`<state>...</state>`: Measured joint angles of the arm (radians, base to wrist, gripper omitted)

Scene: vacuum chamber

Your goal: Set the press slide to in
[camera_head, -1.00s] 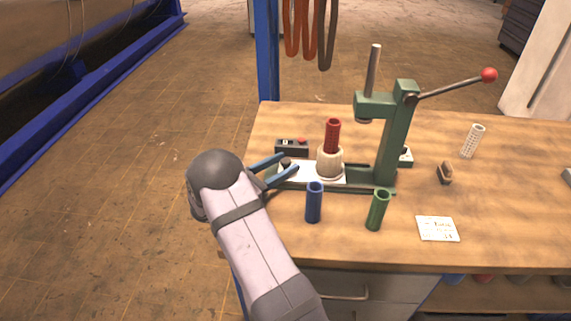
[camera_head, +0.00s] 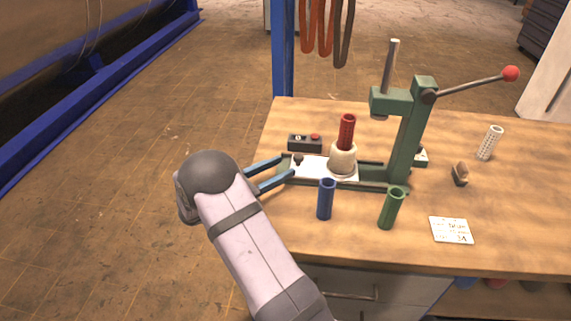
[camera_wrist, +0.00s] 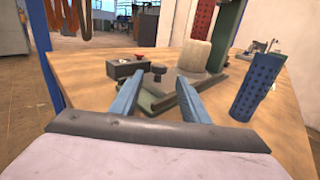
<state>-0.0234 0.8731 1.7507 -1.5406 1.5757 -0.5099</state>
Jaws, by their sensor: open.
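The press slide (camera_head: 312,169) is a white plate on the green press (camera_head: 405,150). It has a dark knob (camera_head: 298,159) near its left end. In the wrist view the knob (camera_wrist: 158,69) appears beyond and between the fingertips (camera_wrist: 160,82); contact is not visible.
A blue tube (camera_head: 326,199) and a green tube (camera_head: 391,209) stand in front of the press. A control box (camera_head: 305,143) with a red button is behind the slide.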

